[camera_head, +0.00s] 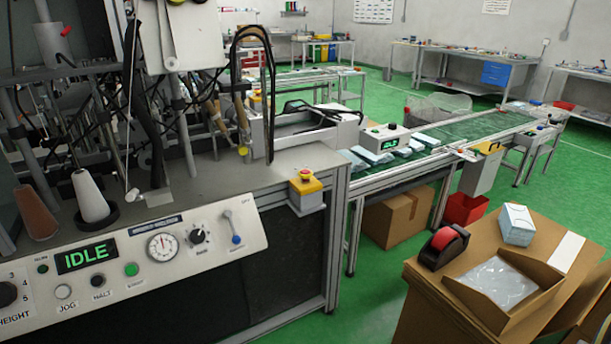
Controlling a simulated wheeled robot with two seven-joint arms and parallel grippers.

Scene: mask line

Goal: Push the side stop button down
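A red mushroom-shaped stop button (306,174) sits on top of a yellow box (306,185) mounted at the right side edge of the mask machine (262,182). The button stands clear, with nothing touching it. I cannot tell from this view whether it is pressed or raised. The machine's green display (87,256) reads IDLE. Neither of my grippers shows in the head view.
The front panel (150,260) has several knobs, buttons, a dial and a blue-tipped lever. A conveyor (440,145) with blue mask packs runs to the right. Green floor lies between.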

